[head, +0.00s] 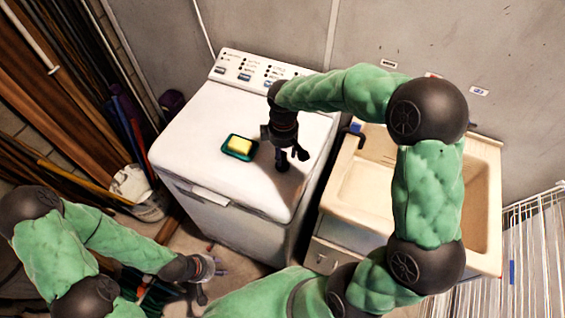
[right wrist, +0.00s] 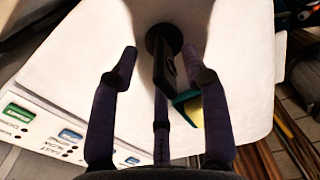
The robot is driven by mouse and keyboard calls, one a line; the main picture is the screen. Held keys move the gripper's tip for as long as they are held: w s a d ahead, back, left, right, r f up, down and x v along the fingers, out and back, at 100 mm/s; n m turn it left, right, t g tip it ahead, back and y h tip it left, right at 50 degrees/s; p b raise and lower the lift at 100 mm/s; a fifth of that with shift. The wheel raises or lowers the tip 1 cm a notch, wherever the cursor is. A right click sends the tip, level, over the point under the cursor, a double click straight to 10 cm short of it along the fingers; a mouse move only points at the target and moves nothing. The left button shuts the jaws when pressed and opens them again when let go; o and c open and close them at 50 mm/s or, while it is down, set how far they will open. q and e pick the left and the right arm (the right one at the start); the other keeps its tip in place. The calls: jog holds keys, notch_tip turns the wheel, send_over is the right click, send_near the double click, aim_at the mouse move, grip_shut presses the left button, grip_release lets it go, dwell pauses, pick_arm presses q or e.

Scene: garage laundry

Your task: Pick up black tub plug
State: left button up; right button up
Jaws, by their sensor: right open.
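A dark round piece that looks like the black tub plug (right wrist: 163,38) lies on the white washer top in the right wrist view, ahead of and between my right gripper's fingers. My right gripper (right wrist: 158,68) is open, with its outer fingers spread to either side of the plug. I cannot tell whether any finger touches it. In the head view my right gripper (head: 283,150) points down over the washer top, and the plug cannot be told apart from the dark fingers. My left gripper (head: 210,282) hangs low in front of the washer, its fingers apart and nothing seen in them.
A yellow sponge on a green dish (head: 239,147) sits close to my right gripper on the washer (head: 190,135). A beige sink (head: 365,190) stands to the right, partly behind my right arm. Wooden boards (head: 60,75) lean at the left. The washer's front left top is clear.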

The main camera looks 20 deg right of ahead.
aim_at(283, 159)
notch_tip(283, 159, down, 3)
jog(key=shift+f+b, duration=0.2)
jog(key=shift+b, duration=0.1)
grip_shut()
jog(key=shift+r, duration=0.15)
